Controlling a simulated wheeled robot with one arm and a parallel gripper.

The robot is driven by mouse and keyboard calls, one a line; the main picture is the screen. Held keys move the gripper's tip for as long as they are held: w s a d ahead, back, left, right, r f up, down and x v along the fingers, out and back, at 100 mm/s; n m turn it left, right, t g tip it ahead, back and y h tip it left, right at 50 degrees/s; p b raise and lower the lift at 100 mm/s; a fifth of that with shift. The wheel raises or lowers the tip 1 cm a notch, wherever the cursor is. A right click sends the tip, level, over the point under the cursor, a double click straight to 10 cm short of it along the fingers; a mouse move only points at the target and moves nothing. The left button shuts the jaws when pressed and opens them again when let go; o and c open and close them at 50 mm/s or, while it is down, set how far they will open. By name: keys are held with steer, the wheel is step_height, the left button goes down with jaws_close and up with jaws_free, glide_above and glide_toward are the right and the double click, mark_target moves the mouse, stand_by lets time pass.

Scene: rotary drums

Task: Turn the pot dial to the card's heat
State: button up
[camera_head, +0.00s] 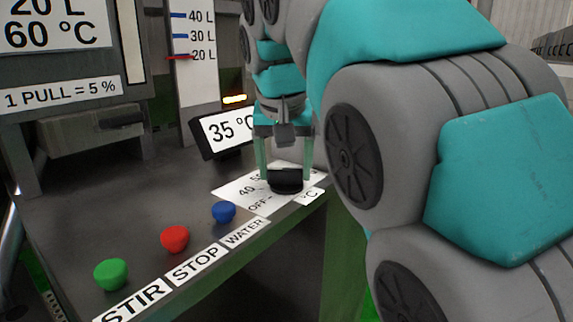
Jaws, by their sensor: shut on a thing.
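The pot dial is a black round knob (286,181) on a white scale plate (232,189) at the bench's front right corner. The card (50,25) at the upper left reads "20 L" and "60 °C". A black display (227,132) behind the dial reads "35 °C".
Green (111,274), red (175,239) and blue (223,212) buttons line the front edge, labelled STIR, STOP and WATER. A level gauge (190,70) stands behind, with a red mark at 20 L. A "1 PULL = 5 %" label (60,95) is at left. My arm covers the right side.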

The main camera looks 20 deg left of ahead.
steer(key=shift+a+m+h+p, duration=0.15)
steer(key=shift+m+h, duration=0.3)
steer(key=shift+m, duration=0.7)
steer(key=shift+m+h+p, duration=0.2)
steer(key=shift+m+h, duration=0.25)
steer(key=shift+m, duration=0.7)
steer(key=o, duration=1.2)
steer(key=shift+o, duration=0.2)
